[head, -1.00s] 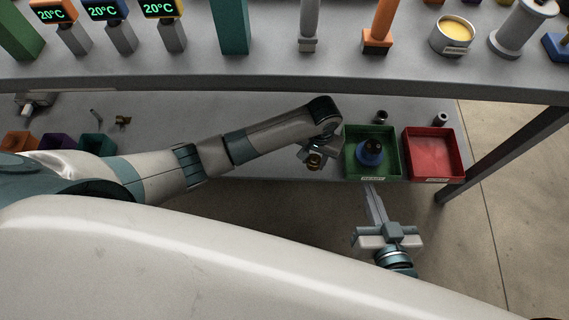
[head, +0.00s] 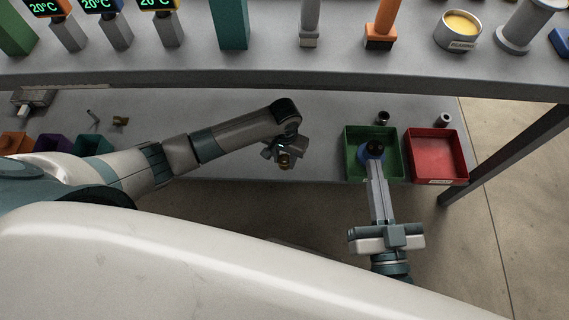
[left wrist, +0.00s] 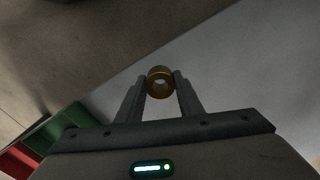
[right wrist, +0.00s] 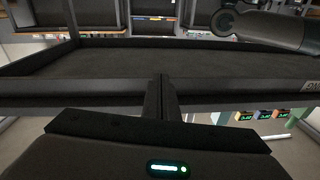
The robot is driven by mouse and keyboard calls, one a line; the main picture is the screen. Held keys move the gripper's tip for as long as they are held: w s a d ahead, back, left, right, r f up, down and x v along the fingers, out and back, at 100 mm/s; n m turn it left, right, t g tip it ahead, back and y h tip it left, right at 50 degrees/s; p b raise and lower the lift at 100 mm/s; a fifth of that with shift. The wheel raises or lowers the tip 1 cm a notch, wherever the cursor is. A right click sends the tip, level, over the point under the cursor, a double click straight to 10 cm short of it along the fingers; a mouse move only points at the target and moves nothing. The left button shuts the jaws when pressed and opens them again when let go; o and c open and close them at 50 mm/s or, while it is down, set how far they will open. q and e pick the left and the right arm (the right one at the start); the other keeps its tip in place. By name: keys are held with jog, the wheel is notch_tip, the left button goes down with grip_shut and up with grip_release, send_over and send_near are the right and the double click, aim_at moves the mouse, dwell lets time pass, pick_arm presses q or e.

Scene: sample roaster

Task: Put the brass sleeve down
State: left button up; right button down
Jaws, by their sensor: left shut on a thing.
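The brass sleeve (head: 284,162) is a short gold-coloured ring, held between the fingertips of my left gripper (head: 283,153). In the left wrist view the sleeve (left wrist: 160,82) shows its open bore, with one finger on each side. In the head view it appears over the front part of the grey lower shelf (head: 250,168), left of the green bin; I cannot tell its height above the surface. My right gripper (head: 375,167) is empty, its fingers together in the right wrist view (right wrist: 161,82). In the head view its fingers reach across the green bin's front edge.
The green bin (head: 348,160) holds a blue, black-topped item (head: 375,148), partly covered by my right fingers. A red bin (head: 437,158) stands beside it. A brass fitting (head: 120,121) and coloured bins are at left. An upper shelf (head: 280,75) overhangs.

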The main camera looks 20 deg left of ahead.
aim_at(284, 165)
pick_arm(q)
jog(key=shift+f, duration=0.15)
pick_arm(e)
jog(key=shift+r, duration=0.1)
